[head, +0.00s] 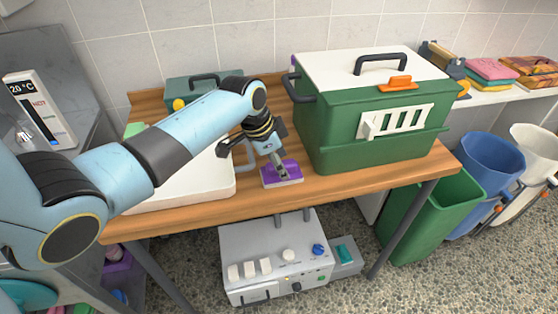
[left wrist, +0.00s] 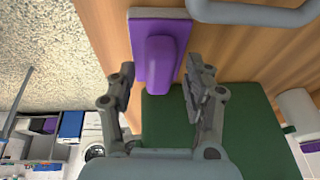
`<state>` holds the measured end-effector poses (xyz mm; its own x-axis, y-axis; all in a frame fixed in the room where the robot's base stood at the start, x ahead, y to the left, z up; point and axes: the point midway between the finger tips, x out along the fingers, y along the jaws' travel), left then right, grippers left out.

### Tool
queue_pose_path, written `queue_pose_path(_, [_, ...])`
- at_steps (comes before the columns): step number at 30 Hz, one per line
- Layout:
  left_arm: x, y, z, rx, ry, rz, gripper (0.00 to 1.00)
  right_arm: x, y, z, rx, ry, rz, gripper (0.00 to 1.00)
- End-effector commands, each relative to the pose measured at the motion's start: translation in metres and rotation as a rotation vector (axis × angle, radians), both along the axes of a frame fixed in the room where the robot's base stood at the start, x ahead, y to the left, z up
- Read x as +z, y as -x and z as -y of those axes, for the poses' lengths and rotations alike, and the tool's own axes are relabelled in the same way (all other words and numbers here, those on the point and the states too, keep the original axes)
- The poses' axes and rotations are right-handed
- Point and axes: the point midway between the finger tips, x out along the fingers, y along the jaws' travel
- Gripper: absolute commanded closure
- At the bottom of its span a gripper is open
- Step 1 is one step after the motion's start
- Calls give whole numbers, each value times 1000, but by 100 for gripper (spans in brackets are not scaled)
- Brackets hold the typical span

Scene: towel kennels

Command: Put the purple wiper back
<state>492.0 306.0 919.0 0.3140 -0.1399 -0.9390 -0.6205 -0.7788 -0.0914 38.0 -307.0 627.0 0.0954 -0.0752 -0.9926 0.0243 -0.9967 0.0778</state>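The purple wiper (head: 292,173) lies on the wooden table, in front of the green kennel box's left side. It has a flat purple body with a pale edge. In the left wrist view the wiper (left wrist: 158,45) shows its raised purple handle pointing towards the gripper. My left gripper (head: 279,172) is right over the wiper in the head view. In the left wrist view my left gripper (left wrist: 161,75) is open, with one finger on each side of the handle's near end and gaps visible. My right gripper is in neither view.
The green box (head: 365,144) with a white lid stands close on the right. A white tray-like thing (head: 190,190) with a grey handle is on the left. A small dark green case (head: 190,88) stands behind. The table's front edge (head: 330,181) is near.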

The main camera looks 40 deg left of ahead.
Motion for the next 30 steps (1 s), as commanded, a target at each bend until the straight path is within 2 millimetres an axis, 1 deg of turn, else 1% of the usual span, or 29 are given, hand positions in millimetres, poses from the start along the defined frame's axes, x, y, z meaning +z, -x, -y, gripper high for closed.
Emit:
queue_pose_path(3, [0, 0, 0, 0, 0, 0, 48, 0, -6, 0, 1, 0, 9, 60])
queue_pose_path(7, [1, 0, 0, 0, 0, 0, 48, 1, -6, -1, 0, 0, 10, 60])
queue_pose_path(11, [12, 2, -2, 0, -2, 3, 48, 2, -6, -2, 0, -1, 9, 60])
queue_pose_path(14, [29, 8, -4, -1, -1, 3, 48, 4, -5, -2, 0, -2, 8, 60])
queue_pose_path(21, [81, 25, -13, -1, -3, 5, 48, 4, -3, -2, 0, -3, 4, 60])
queue_pose_path(24, [97, 31, -15, -1, -2, 3, 48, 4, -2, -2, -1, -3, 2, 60])
queue_pose_path(27, [108, 35, -16, -1, 0, 2, 48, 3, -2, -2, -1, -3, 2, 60])
queue_pose_path(30, [114, 37, -17, 0, -1, 1, 48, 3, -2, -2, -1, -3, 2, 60])
